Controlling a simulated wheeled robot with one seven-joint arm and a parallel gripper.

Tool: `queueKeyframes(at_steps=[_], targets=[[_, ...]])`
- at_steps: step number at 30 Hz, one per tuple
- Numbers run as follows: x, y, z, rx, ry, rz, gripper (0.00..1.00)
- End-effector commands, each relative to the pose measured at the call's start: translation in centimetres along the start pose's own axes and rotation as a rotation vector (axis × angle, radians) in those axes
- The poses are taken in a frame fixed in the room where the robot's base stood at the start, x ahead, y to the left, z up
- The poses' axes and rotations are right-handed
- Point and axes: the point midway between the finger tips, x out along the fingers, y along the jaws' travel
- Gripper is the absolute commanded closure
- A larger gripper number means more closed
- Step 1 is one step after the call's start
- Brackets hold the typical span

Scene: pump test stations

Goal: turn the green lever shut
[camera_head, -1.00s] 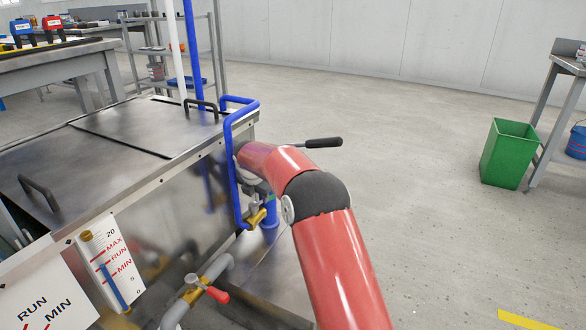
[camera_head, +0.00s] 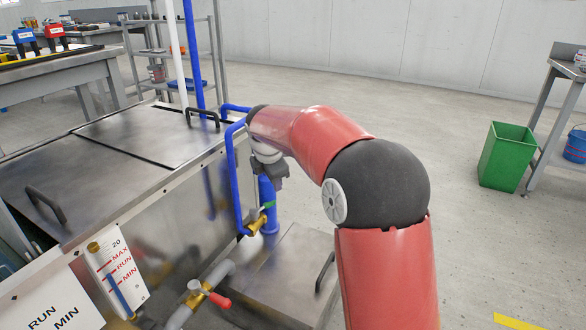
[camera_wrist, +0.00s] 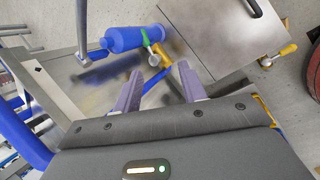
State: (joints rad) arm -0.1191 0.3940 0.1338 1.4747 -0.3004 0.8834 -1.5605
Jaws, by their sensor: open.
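The green lever (camera_wrist: 147,38) shows in the wrist view as a small green piece by the brass valve (camera_wrist: 155,55) on a thick blue pipe (camera_wrist: 122,39). In the head view the green piece (camera_head: 269,204) is small, near the brass valve (camera_head: 257,224) and my wrist. I cannot tell the lever's exact angle. My gripper (camera_wrist: 159,70) is open, with its two purple-grey fingers apart and nothing between them. Its tips point toward the valve and lie just short of the green lever in the picture. In the head view my arm mostly hides the fingers.
A steel tank (camera_head: 150,215) stands at the left, with thin blue piping (camera_head: 236,180) close to my wrist. A red-handled valve (camera_head: 215,299) sits on a grey pipe below. A low steel box (camera_head: 285,270) has a black handle. The floor at right is clear up to a green bin (camera_head: 506,156).

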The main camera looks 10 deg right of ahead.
Motion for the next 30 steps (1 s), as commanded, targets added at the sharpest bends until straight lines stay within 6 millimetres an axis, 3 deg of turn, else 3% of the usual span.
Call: queueKeyframes(at_steps=[3,15,21,30], targets=[[-2.4,-1.1,0.6,0.09,-0.003,0.003,0.59],[-8.5,-5.5,1.9,0.399,-0.003,0.007,0.59],[-10.1,-7.0,2.2,0.495,-0.002,0.009,0.59],[-10.5,-7.5,2.2,0.528,0.0,0.009,0.59]])
